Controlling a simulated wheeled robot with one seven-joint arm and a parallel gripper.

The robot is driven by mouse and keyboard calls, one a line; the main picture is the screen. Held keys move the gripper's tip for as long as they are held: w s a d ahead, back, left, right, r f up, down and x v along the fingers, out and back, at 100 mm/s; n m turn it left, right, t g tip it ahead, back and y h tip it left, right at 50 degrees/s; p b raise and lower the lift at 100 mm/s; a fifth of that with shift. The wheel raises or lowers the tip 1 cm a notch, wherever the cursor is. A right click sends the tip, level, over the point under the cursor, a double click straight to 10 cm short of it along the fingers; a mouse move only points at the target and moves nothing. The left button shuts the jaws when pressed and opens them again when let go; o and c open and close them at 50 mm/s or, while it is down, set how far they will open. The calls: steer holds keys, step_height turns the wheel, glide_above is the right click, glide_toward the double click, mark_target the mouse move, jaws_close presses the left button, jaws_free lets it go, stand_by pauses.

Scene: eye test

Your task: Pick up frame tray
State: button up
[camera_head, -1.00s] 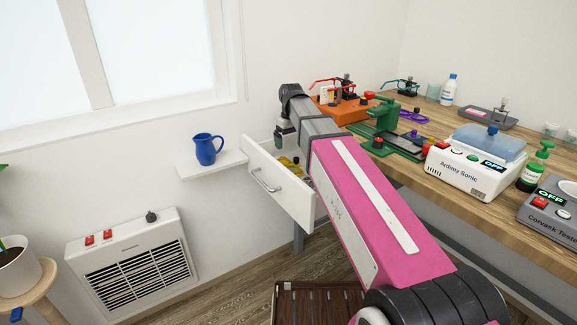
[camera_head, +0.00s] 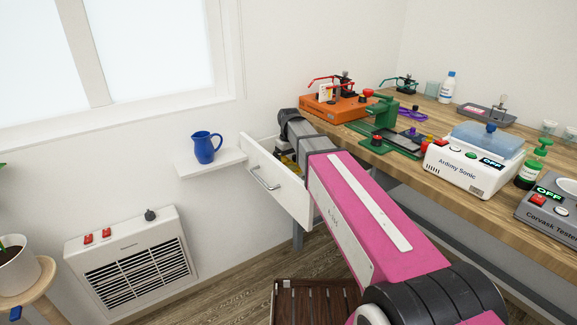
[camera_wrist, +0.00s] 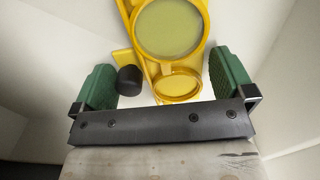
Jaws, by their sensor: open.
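No thing is clearly recognisable as the frame tray. A yellow piece with round, pale-filled rings (camera_wrist: 168,28) lies in the open white drawer (camera_head: 272,183). A bit of yellow also shows in the head view (camera_head: 289,166), mostly behind my arm. My gripper (camera_wrist: 162,65) is open inside the drawer, its green fingers apart on either side of the yellow piece's near end. It holds nothing. A black rounded knob (camera_wrist: 130,80) sits near the left finger, between the fingers. In the head view my arm hides the gripper's fingers.
The drawer walls are close around my gripper. The wooden bench (camera_head: 450,170) at right carries an orange device (camera_head: 330,108), a green device (camera_head: 385,112), a white machine (camera_head: 465,175) and a grey tray (camera_head: 486,117). A blue jug (camera_head: 206,148) stands on a wall shelf.

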steer(key=c, duration=0.7)
